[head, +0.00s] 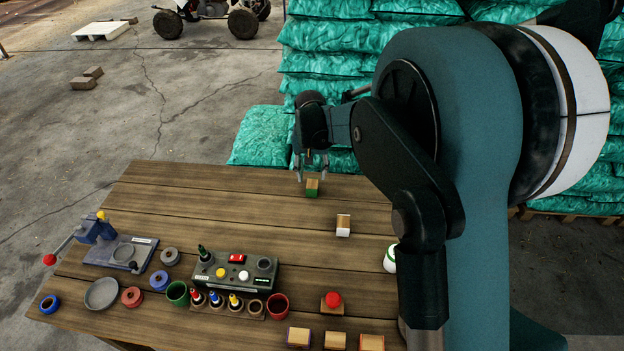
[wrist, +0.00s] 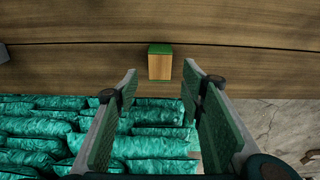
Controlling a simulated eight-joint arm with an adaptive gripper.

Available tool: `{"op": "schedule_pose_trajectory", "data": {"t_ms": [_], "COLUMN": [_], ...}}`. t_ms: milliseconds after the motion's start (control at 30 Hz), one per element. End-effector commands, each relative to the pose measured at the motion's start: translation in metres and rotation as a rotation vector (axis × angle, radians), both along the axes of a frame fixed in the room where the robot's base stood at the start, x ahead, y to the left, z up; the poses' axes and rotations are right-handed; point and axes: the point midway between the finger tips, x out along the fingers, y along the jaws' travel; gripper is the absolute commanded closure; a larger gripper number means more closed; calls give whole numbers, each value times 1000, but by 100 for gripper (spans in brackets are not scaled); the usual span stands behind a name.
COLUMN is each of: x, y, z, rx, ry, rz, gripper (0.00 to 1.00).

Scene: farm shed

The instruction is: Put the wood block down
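A wood block with green ends (head: 312,188) lies near the far edge of the table in the head view. It also shows in the wrist view (wrist: 160,66), just ahead of my fingertips and centred between their lines. My gripper (head: 311,178) is at the block in the head view, pointing down. In the wrist view my gripper (wrist: 160,76) is open, with a gap on each side of the block. Neither finger visibly touches it, and nothing is held. A second wood block with white ends (head: 343,226) stands nearer on the table.
The wooden table (head: 200,210) is clear around the green-ended block. A control box (head: 236,271), cups, bottles and a clamp device (head: 120,252) fill the near left. Several wood blocks (head: 335,341) lie along the near edge. Green sacks (head: 262,135) are stacked beyond the far edge.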

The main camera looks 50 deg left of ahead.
Motion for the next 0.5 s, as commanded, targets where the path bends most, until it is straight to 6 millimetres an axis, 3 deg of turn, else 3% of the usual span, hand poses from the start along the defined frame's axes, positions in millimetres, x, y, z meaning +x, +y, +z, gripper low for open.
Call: {"op": "schedule_pose_trajectory", "data": {"t_ms": [200, 500], "x": [-3, -5], "y": [-3, -4], "z": [28, 41], "rx": [0, 0], "ry": [0, 0], "rz": [0, 0], "gripper": [60, 60]}}
